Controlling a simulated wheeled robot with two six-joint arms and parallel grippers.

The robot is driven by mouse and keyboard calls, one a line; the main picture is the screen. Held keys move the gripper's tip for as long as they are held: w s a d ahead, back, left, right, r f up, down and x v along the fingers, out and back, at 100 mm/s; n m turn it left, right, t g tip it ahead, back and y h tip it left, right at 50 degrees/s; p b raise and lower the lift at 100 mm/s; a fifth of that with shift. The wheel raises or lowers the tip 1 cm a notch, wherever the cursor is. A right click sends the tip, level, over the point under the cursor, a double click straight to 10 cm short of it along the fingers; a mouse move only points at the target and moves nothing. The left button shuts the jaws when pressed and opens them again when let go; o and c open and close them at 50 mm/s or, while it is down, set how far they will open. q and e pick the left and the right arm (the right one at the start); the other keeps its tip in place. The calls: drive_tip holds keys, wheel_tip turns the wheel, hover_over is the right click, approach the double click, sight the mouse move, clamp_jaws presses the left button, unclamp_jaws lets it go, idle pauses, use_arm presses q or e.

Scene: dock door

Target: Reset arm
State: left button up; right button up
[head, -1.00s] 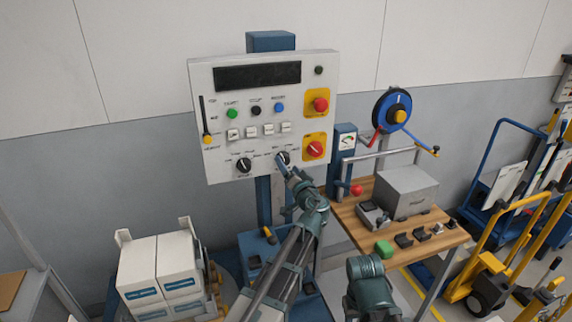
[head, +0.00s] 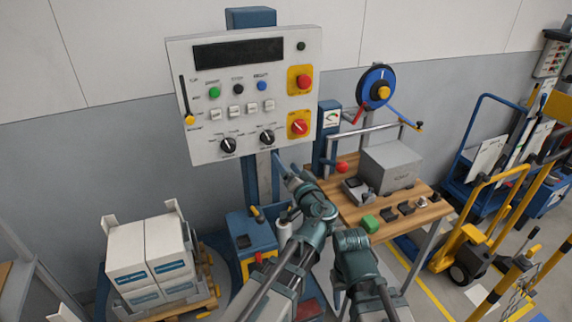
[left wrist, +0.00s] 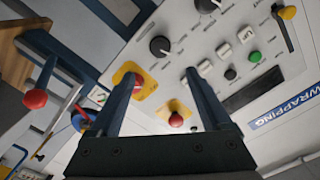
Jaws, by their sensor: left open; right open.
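The white control panel (head: 205,70) stands on a blue post in the head view, with two black rotary knobs along its bottom. The right-hand knob (head: 267,137) is uncovered. My left gripper (head: 278,157) is just below that knob, by the panel's lower edge, and looks apart from it. In the left wrist view, my left gripper (left wrist: 161,76) is open and empty, its fingers facing the panel (left wrist: 228,55). A red button on yellow shows between the fingers. My right arm is low in the head view; its gripper cannot be made out.
White cartons (head: 145,258) stand on a pallet at lower left. Yellow and blue carts stand at right. The floor between bench and carts has free room.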

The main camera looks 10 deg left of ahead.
use_arm(q)
drive_tip(key=s+a+f+n+g+h, duration=0.1)
drive_tip(key=s+a+f+g+h, duration=0.1)
drive_tip(key=s+a+f+g, duration=0.5)
drive_tip(key=s+a+f+n+g+h, duration=0.15)
drive_tip(key=s+f+g+h, duration=0.35)
drive_tip(key=f, duration=0.7)
drive_tip(key=s+d+f+m+g+h, duration=0.1)
drive_tip(key=s+d+m, duration=0.1)
drive_tip(key=s+d, duration=0.4)
drive_tip(key=s+d+f+m+g, duration=0.1)
drive_tip(key=s+d+m+g, duration=0.1)
drive_tip(key=s+d, duration=0.4)
drive_tip(key=d+m, duration=0.1)
drive_tip(key=d, duration=0.4)
drive_tip(key=shift+s+d+f+h, duration=0.3)
drive_tip(key=shift+s+f+h, duration=0.1)
